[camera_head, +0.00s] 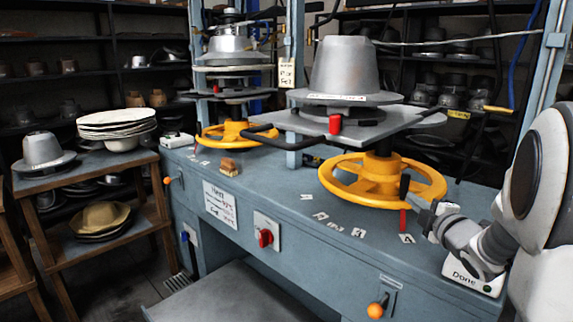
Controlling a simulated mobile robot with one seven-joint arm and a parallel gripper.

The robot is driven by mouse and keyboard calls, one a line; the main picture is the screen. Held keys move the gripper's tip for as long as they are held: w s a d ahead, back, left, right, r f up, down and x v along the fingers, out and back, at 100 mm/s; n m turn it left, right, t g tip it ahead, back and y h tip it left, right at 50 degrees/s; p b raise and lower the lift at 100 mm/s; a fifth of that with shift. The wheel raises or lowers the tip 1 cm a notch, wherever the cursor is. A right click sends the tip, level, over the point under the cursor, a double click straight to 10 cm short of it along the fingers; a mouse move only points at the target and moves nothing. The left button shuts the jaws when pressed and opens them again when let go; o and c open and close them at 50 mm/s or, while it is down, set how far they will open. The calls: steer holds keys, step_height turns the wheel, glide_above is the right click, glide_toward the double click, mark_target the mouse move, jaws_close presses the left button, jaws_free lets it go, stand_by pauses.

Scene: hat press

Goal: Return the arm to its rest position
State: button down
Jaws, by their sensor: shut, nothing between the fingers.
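My gripper (419,202) is at the right of the blue-grey press bench, at the end of my white and grey arm. It points up and left, shut and empty, in front of the right yellow handwheel (345,190). A dark upright piece and a red piece (403,222) show close to the fingertips. I cannot tell whether the gripper touches them. A white box marked "Done" (462,276) sits on the bench below my wrist and is partly hidden by it.
A grey hat form (343,68) stands on the near press plate, with another press (229,95) behind. The bench front has a red knob (265,238) and orange-tipped levers (377,310). A brush (228,167) lies on the bench. A wooden rack with hats (44,150) stands left.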

steer(key=s+a+f+m+g, duration=0.1)
steer(key=s+a+m+g, duration=0.4)
steer(key=s, duration=0.5)
steer(key=s+a+f+m+g+h, duration=0.1)
steer(key=s+a+m+g, duration=0.1)
steer(key=s+a+m, duration=0.6)
steer(key=s+a+f+m+g, duration=0.1)
steer(key=s+a+m+g, duration=0.3)
steer(key=s, duration=0.8)
step_height(320, 180, up, 23)
steer(key=s+p, duration=0.1)
steer(key=p, duration=2.2)
steer(key=shift+s+a, duration=0.3)
steer(key=shift+a, duration=0.05)
